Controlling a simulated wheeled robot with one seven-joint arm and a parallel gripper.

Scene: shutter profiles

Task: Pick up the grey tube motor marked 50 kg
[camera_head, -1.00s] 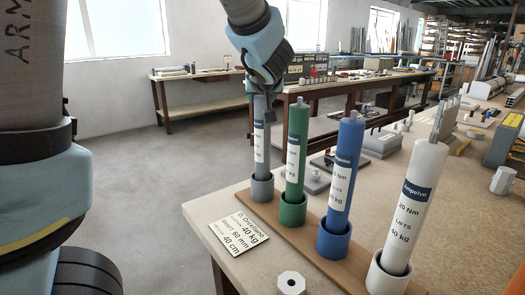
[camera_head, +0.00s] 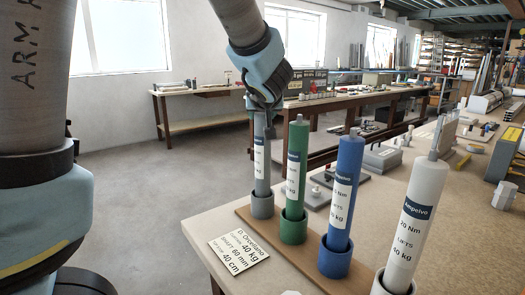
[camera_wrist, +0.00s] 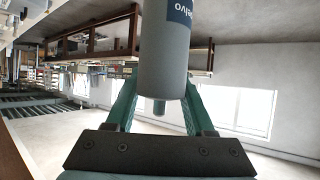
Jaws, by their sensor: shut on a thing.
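The grey tube motor (camera_head: 262,165) stands upright, its lower end in a grey cup (camera_head: 262,206) at the far left end of a wooden strip. It bears a white and blue label; its kg figure is too small to read. My gripper (camera_head: 264,108) is at its top, shut on it from above. In the wrist view the grey tube (camera_wrist: 165,60) lies between the two green fingers of my gripper (camera_wrist: 160,92), with its narrow end stub towards the palm. Its other end is out of that view.
Green (camera_head: 294,175), blue (camera_head: 342,195) and white (camera_head: 415,220) tubes stand in matching cups along the wooden strip (camera_head: 300,258). Small fixtures and grey boxes lie on the table behind.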

